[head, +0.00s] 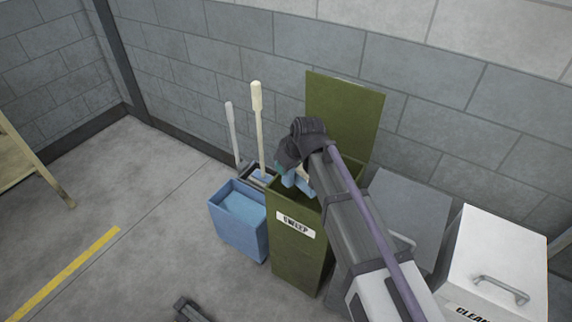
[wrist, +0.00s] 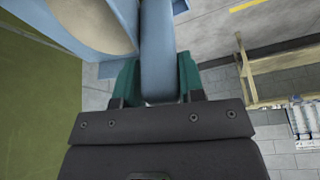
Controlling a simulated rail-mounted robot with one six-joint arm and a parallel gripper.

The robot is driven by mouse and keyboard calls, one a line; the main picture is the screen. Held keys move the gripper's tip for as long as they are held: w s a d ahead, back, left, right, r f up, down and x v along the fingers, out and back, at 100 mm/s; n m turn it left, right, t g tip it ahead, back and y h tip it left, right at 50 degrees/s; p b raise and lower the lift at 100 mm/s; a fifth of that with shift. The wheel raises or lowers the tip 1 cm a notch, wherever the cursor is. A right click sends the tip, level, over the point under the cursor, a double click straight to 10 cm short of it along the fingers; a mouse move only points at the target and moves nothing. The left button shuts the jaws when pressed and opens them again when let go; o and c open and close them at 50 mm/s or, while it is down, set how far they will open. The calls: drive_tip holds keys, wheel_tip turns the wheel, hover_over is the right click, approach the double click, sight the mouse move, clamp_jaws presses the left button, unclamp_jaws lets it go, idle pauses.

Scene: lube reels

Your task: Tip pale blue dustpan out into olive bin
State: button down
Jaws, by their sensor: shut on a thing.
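The olive bin (head: 287,262), labelled "SWEEP", stands near the wall with its lid (head: 345,118) raised behind it. My gripper (head: 284,168) is over the bin's opening, and my arm hides part of the bin. The pale blue dustpan (head: 294,181) shows only in part below my gripper. In the wrist view my green fingers (wrist: 157,80) are shut on the dustpan's handle (wrist: 157,50). The pan (wrist: 72,15) is at upper left with a tan patch in it, cut off by the frame. An olive surface (wrist: 35,110) fills the left side.
A blue bin (head: 243,238) stands left of the olive bin, with long-handled tools (head: 257,120) behind it. A grey lid (head: 405,210) and a white bin (head: 500,255) are to the right. A wooden bench (head: 30,160) is at far left.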

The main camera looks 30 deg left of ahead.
drive_tip(key=w+d+g+y+b, duration=0.1)
drive_tip(key=w+g, duration=0.1)
drive_tip(key=w+d+m+g+y+b, duration=0.1)
drive_tip(key=w+g, duration=0.1)
drive_tip(key=w, duration=0.1)
drive_tip(key=w+d+g+y+b, duration=0.1)
drive_tip(key=w+g, duration=0.1)
drive_tip(key=shift+w+r+m+g, duration=0.25)
drive_tip(key=shift+w+m+g, duration=0.05)
drive_tip(key=shift+w+d+r+g+y+b, duration=0.15)
drive_tip(key=shift+w+d+g+y+b, duration=0.1)
drive_tip(key=shift+w, duration=0.1)
drive_tip(key=shift+w+d+r+g+y+b, duration=0.1)
drive_tip(key=shift+w+g+y, duration=0.05)
drive_tip(key=shift+w+g, duration=0.15)
drive_tip(key=shift+r+p, duration=0.25)
drive_tip(key=shift+p, duration=0.05)
wheel_tip(320, 180, up, 8)
drive_tip(key=n+t+h+p, duration=0.1)
drive_tip(key=t+h+p, duration=0.2)
drive_tip(key=t+p, duration=0.5)
drive_tip(key=p, duration=0.4)
drive_tip(key=shift+f+n+h, duration=0.25)
drive_tip(key=shift+n+h, duration=0.15)
